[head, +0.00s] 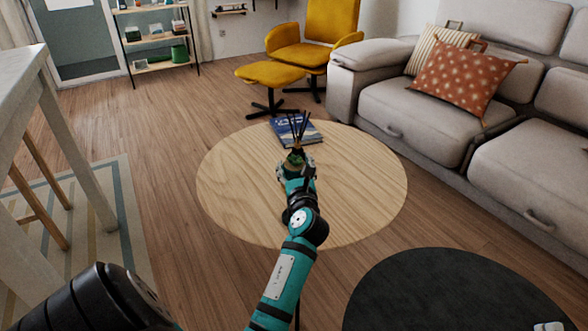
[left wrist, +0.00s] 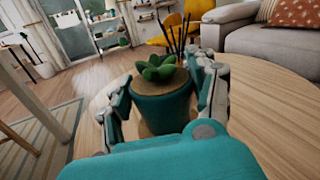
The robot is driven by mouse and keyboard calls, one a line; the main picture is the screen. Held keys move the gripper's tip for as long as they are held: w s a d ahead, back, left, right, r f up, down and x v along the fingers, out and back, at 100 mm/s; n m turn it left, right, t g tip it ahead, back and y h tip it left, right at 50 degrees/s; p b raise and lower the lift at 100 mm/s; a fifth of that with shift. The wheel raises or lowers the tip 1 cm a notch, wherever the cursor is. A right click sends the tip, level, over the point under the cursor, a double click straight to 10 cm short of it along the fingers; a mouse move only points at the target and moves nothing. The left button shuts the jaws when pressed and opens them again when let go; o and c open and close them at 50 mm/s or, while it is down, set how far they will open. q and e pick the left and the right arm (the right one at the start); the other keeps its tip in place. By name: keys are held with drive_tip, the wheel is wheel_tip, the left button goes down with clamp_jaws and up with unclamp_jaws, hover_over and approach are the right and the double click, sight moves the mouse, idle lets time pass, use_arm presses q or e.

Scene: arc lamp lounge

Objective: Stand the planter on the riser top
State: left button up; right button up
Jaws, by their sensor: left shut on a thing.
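The planter (left wrist: 163,108) is a small teal pot with brown soil and a green succulent. In the left wrist view it stands upright between the two fingers of my left gripper (left wrist: 165,100), which is shut on it. In the head view my left gripper (head: 296,172) is over the round wooden table (head: 365,190), and the planter is mostly hidden behind the hand, with a little green showing. I cannot make out a riser for certain in either view. Whether the pot touches a surface below is hidden.
Dark reed sticks (head: 299,125) rise just behind the planter. A blue book (head: 310,132) lies at the table's far edge. The table's left and right sides are clear. A dark round table (head: 450,295) is at the lower right, and a grey sofa (head: 425,115) stands to the right.

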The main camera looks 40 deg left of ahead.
idle(0.3)
use_arm(q)
drive_tip(key=o, duration=1.4)
drive_tip(key=shift+c, duration=0.2)
